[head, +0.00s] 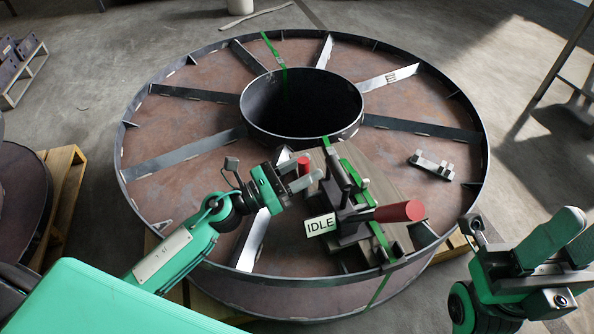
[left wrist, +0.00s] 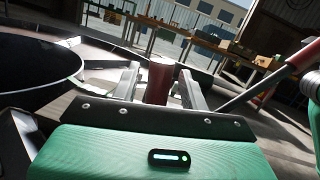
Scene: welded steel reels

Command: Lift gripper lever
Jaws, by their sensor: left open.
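A dark metal strapping tool (head: 345,200) with an "IDLE" sign (head: 320,225) sits on the near part of the large steel reel (head: 160,130). A long thick red handle (head: 400,211) sticks out from it to the right. A smaller upright red handle (head: 303,167) stands at its left. My left gripper (head: 303,177) is open at that smaller handle. In the left wrist view the red handle (left wrist: 160,80) shows between the two open fingers; contact cannot be told. My right gripper (head: 560,245) is at the right, apart from the tool; its jaw opening is unclear.
A green strap (head: 285,75) crosses the reel through its open hub (head: 300,105). A small metal piece (head: 432,165) lies on the reel at the right. Radial ribs and the raised rim surround the tool. Wooden pallets (head: 62,185) stand at the left.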

